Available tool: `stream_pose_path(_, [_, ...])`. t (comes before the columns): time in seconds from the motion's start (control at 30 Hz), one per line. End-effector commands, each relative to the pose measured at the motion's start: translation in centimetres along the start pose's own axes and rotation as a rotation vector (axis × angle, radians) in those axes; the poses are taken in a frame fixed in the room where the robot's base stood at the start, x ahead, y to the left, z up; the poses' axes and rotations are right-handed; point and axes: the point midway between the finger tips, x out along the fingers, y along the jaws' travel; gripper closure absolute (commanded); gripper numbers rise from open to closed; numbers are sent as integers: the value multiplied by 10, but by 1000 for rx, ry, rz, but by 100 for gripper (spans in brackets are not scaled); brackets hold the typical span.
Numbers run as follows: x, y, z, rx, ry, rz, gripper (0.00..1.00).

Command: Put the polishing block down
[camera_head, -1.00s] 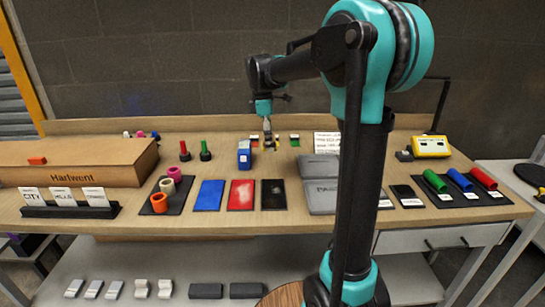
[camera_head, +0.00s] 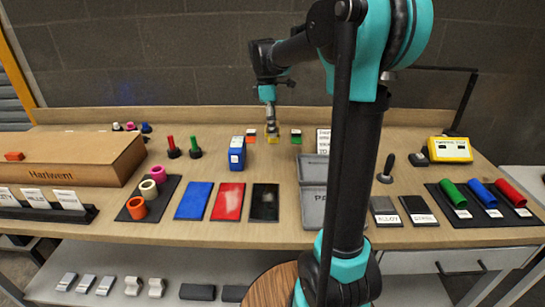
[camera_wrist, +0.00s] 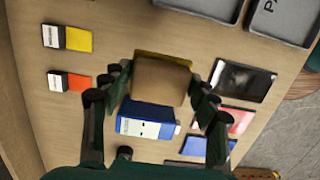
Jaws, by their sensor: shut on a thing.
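In the wrist view, my gripper (camera_wrist: 160,92) is shut on the polishing block (camera_wrist: 160,82), a tan block with a yellow edge. A finger lies on each side of it. The block overlaps the view of a blue box (camera_wrist: 147,120) with a white label. In the head view, my gripper (camera_head: 271,115) points down over the back middle of the workbench, to the right of that blue box (camera_head: 237,153). A small yellow patch shows below the gripper there; I cannot tell whether it is the held block or a piece behind it. The block's underside is hidden.
Labelled yellow (camera_wrist: 68,37) and orange (camera_wrist: 68,82) pieces stand near the gripper. Blue (camera_head: 194,201), red (camera_head: 229,201) and black (camera_head: 265,202) plates lie in front. Grey trays (camera_head: 311,208) lie to the right, partly behind my arm. Bare wood (camera_head: 215,160) lies between them.

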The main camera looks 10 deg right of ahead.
Motion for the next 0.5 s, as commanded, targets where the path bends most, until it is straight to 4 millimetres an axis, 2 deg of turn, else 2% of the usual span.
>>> stream_pose_path(0.1, [30,0,-4,0,0,0,72])
stream_pose_path(0.3, [71,0,-9,0,0,0,72])
stream_pose_path(0.5, [88,0,-11,0,0,0,72])
